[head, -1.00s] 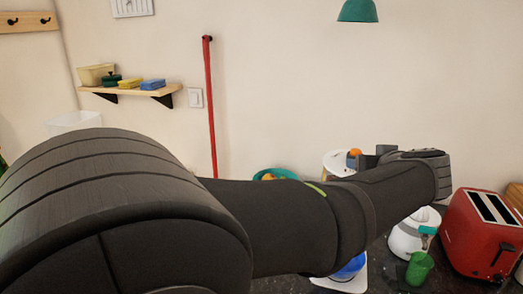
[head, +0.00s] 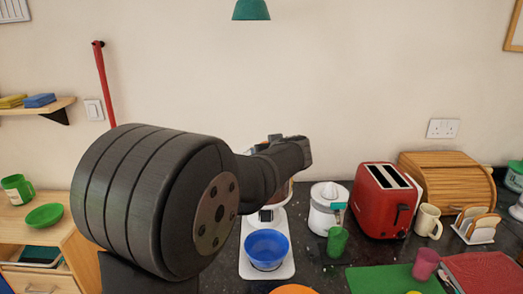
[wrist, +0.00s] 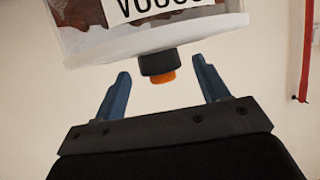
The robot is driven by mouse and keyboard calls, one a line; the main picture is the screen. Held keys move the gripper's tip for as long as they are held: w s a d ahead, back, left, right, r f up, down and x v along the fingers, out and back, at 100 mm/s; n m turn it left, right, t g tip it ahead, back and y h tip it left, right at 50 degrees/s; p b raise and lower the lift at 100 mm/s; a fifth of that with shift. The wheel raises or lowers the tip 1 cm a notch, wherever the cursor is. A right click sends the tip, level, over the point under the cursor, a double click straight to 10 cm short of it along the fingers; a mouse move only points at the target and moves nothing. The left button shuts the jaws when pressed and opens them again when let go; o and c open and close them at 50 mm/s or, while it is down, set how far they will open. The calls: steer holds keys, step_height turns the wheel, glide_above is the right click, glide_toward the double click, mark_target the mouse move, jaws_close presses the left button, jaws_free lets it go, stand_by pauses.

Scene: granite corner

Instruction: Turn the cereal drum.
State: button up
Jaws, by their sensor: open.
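The cereal drum (wrist: 150,22) fills the top of the wrist view, a clear-walled container with brown contents, a white lower rim and a black-lettered label. A dark knob with an orange end (wrist: 160,68) sticks out from it towards my gripper. My gripper (wrist: 164,82) is open, its two blue fingers on either side of the knob's orange end in the picture, with gaps on both sides. Whether the knob is at fingertip depth I cannot tell. In the head view my arm hides most of the drum. A blue bowl (head: 267,245) sits below on a white base (head: 285,271).
A white juicer (head: 325,215), a green cup (head: 337,242) and a red toaster (head: 385,200) stand close on the right. Further right are a cream mug (head: 428,220) and a wooden bread box (head: 445,182). A green mat (head: 380,279) lies in front.

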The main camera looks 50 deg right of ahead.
steer(key=shift+x, duration=1.05)
steer(key=c, duration=1.4)
steer(key=shift+o, duration=0.2)
steer(key=shift+w+a+m+g+h, duration=0.15)
steer(key=shift+m+g+h, duration=0.25)
steer(key=shift+m+h, duration=0.2)
steer(key=shift+m+g+h, duration=0.7)
steer(key=shift+m+h, duration=0.2)
steer(key=shift+m, duration=0.1)
steer(key=o, duration=1.4)
steer(key=shift+c, duration=0.2)
